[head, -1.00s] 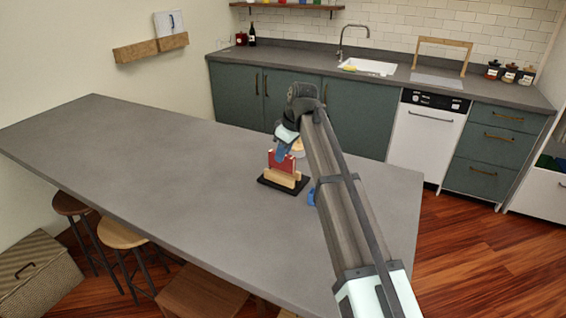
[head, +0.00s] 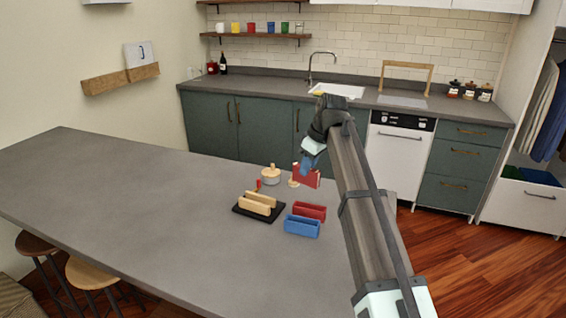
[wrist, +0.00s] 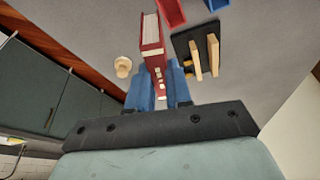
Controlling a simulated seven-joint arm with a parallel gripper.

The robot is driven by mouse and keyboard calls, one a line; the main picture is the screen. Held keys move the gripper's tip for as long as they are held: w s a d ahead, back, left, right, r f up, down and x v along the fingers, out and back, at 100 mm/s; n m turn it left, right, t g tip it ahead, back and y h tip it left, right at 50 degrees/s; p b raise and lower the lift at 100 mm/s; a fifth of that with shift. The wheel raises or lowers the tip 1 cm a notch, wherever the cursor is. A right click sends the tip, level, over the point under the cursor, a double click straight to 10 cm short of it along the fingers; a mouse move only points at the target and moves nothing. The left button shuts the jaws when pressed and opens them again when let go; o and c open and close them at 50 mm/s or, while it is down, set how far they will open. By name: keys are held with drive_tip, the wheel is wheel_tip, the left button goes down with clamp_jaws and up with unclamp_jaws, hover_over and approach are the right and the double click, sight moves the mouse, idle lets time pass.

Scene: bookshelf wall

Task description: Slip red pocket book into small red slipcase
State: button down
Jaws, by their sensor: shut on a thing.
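My gripper (head: 305,164) is shut on the red pocket book (head: 308,177) and holds it above the counter, behind the slipcases. In the wrist view the book (wrist: 152,42) stands between my blue fingers (wrist: 160,88), its page edges showing at one end. The small red slipcase (head: 309,211) lies on the counter in front of the held book, apart from it. Its top is open. Part of it also shows at the top of the wrist view (wrist: 171,12).
A blue slipcase (head: 302,227) stands just in front of the red one. Left of them is a black base with wooden holders (head: 240,209). A lidded round pot (head: 271,175) stands behind it, and a small wooden object (wrist: 123,67) is near the book. The counter's left is clear.

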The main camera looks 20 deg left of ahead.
sight(314, 173)
drive_tip(key=shift+s+d+f+n, duration=0.2)
drive_tip(key=shift+s+d+f, duration=0.05)
drive_tip(key=shift+s+d, duration=0.3)
drive_tip(key=shift+s+d+f+n, duration=0.25)
drive_tip(key=shift+s+d, duration=0.2)
drive_tip(key=shift+d, duration=0.15)
drive_tip(key=shift+s+n+g, duration=0.25)
drive_tip(key=shift+n+g, duration=0.05)
drive_tip(key=shift+n, duration=0.05)
drive_tip(key=shift+s+n, duration=0.2)
drive_tip(key=shift+n, duration=0.6)
drive_tip(key=shift+f, duration=0.2)
drive_tip(key=shift+f, duration=1.75)
drive_tip(key=shift+f, duration=2.3)
drive_tip(key=c, duration=0.6)
unclamp_jaws()
drive_tip(key=shift+o, duration=0.2)
